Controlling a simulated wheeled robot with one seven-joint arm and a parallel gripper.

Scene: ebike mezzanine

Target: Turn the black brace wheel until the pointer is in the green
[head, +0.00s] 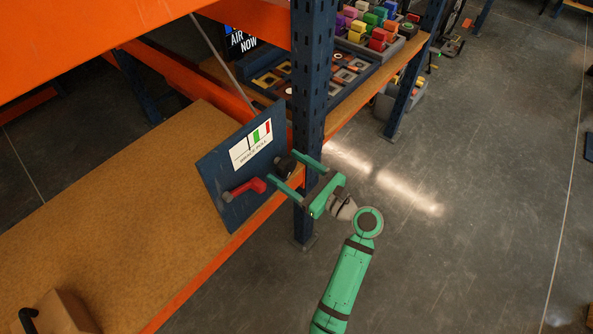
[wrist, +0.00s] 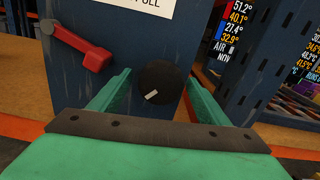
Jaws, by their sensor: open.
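The black brace wheel (wrist: 154,83) is a dark round knob with a white mark on its lower left, on a blue panel (wrist: 78,20). In the head view the wheel (head: 285,165) is partly hidden by my gripper. My green gripper (wrist: 155,92) is open, with one finger on each side of the wheel; I cannot tell whether they touch it. In the head view my gripper (head: 288,172) reaches the panel from the right. The gauge label (head: 251,144) has white, green and red bands. A dark upright line stands near the green band; I cannot tell if it is the pointer.
A red lever (wrist: 92,56) sits on the panel left of the wheel and also shows in the head view (head: 245,188). A blue rack post (head: 308,80) stands close beside my gripper. The wooden shelf (head: 130,220) is mostly clear, with a cardboard box (head: 62,312) at its front.

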